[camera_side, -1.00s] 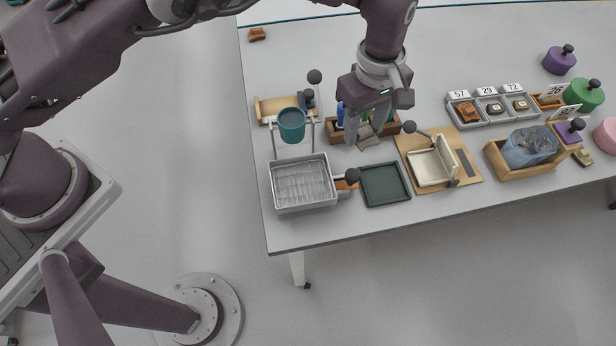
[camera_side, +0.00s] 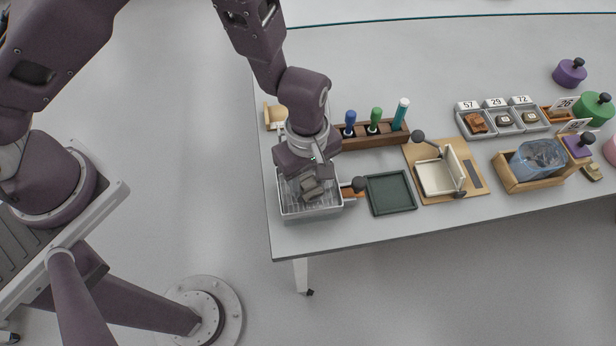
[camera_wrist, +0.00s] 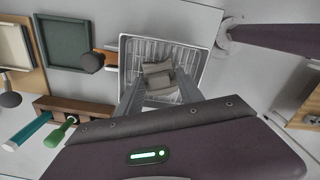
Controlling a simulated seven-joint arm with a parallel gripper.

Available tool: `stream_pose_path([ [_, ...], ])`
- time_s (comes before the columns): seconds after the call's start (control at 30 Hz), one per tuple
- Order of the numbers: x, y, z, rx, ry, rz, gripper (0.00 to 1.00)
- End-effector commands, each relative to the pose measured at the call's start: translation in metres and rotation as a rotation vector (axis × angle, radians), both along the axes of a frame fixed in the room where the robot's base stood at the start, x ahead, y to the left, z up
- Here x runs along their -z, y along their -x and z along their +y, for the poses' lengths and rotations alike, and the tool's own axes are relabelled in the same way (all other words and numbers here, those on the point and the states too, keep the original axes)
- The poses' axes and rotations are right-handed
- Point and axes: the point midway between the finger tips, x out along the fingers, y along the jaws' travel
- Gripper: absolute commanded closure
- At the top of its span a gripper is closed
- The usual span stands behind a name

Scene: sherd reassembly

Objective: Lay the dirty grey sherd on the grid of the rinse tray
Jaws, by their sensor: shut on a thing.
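The grey sherd (camera_side: 311,187) is held in my gripper (camera_side: 304,184), which is shut on it. The sherd also shows in the wrist view (camera_wrist: 158,76), between the two fingers (camera_wrist: 160,90). It is over the rinse tray (camera_side: 310,212), inside the outline of the tray's rim. The tray's wire grid (camera_wrist: 182,53) shows around the sherd in the wrist view. I cannot tell whether the sherd touches the grid. My wrist hides the back part of the tray in the side view.
A dark green tray (camera_side: 391,193) lies just right of the rinse tray. A dark-knobbed handle (camera_side: 358,184) stands between them. A wooden rack (camera_side: 372,136) with several coloured-handled tools is behind. A board with a cream hinged box (camera_side: 437,177) is farther right.

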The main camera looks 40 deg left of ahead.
Motion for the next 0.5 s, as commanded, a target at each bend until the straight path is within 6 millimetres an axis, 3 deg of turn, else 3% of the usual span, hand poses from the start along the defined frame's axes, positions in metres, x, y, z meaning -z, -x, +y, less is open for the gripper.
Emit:
stream_pose_path([
  [0.27, 0.0027, 0.0003, -0.0003, 0.001, 0.001, 0.001, 0.96],
  [0.3, 0.0026, 0.0004, -0.0005, 0.001, 0.001, 0.001, 0.50],
  [0.4, 0.0024, 0.0003, -0.0005, 0.001, 0.001, 0.001, 0.34],
  [0.5, 0.0023, 0.0002, -0.0004, 0.001, 0.001, 0.001, 0.34],
])
